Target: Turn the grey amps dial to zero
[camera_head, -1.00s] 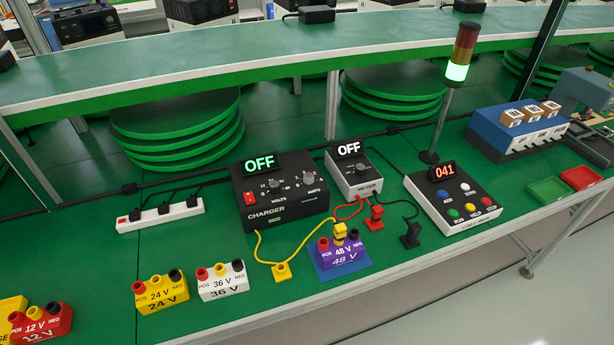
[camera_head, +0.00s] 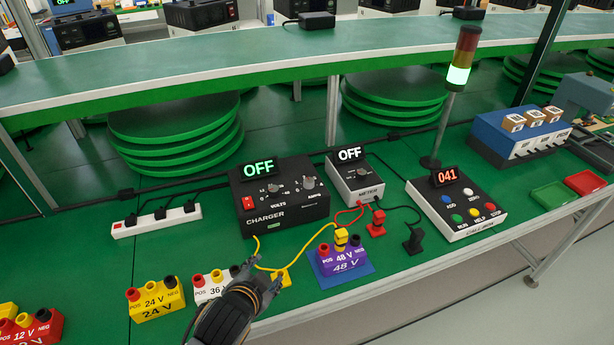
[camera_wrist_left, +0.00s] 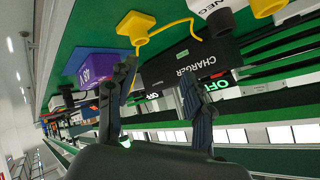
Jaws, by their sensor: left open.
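The black charger box (camera_head: 282,199) stands on the green bench with its green OFF display (camera_head: 258,170) lit. Its grey amps dial (camera_head: 308,183) is the knob at the upper right of its face, above AMPS; the volts dial (camera_head: 274,188) is to its left. The charger also shows in the left wrist view (camera_wrist_left: 190,62), beyond the fingers. My left gripper (camera_head: 258,274) is open and empty in front of the 36 V block (camera_head: 207,284), short of the charger. In the left wrist view its two fingers (camera_wrist_left: 158,95) are apart. My right gripper is not in view.
The purple 48 V block (camera_head: 340,256) and a yellow plug (camera_head: 281,282) with its cable lie before the charger. The meter (camera_head: 356,184) stands right of it. The 24 V block (camera_head: 157,298) and a power strip (camera_head: 157,222) are to the left.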

